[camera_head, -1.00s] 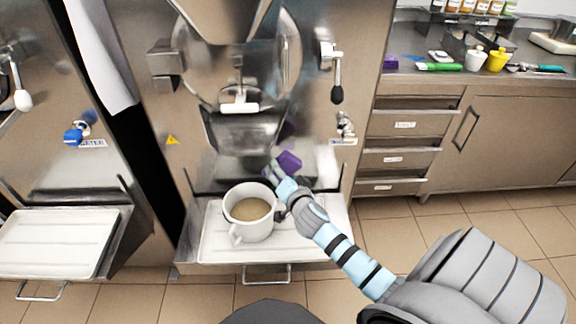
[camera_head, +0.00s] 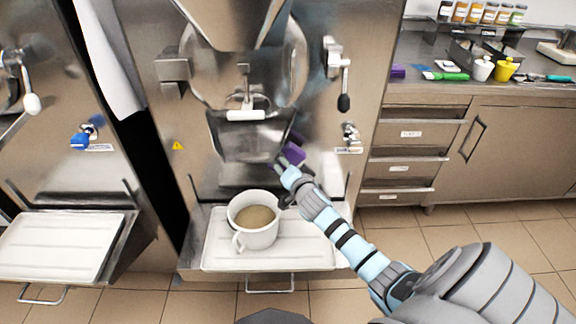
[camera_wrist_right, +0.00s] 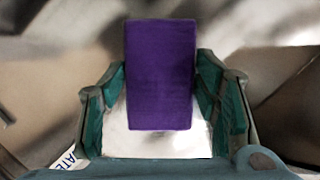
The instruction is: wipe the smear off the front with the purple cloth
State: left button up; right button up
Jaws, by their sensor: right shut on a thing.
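The purple cloth (camera_head: 296,153) is in my right gripper (camera_head: 284,166), at the freezer front (camera_head: 330,120) just right of the spout. The right wrist view shows the purple cloth (camera_wrist_right: 160,75) between the two teal-padded fingers of my right gripper (camera_wrist_right: 163,100), with a steel surface behind it. I cannot tell whether the cloth touches the front. I cannot make out the smear; the gripper and cloth may hide part of it. My left gripper is not in view.
A white mug (camera_head: 255,236) with tan contents stands on the white tray (camera_head: 310,254) below the spout, close to my right forearm. A lever with a black knob (camera_head: 344,103) and a small tap (camera_head: 350,133) stick out at the right. A counter (camera_head: 440,88) with jars stands further right.

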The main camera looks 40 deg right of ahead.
aim_at(302, 162)
jog(key=shift+w+d+b, duration=0.4)
jog(key=shift+w+d, duration=0.25)
jog(key=shift+w, duration=0.2)
dwell(0.3)
jog(key=shift+s+d+p, duration=0.35)
jog(key=shift+s+d, duration=0.95)
jog(key=shift+d, duration=0.25)
jog(key=shift+w+d, duration=0.1)
jog(key=shift+w+a+r+b, duration=0.1)
jog(key=shift+w+a+b, duration=0.1)
jog(key=shift+w+a, duration=0.55)
jog(key=shift+w+a+r+b, duration=0.1)
jog(key=shift+w+a+b, duration=0.1)
jog(key=shift+w+a, duration=0.5)
jog(key=shift+s+a, duration=0.2)
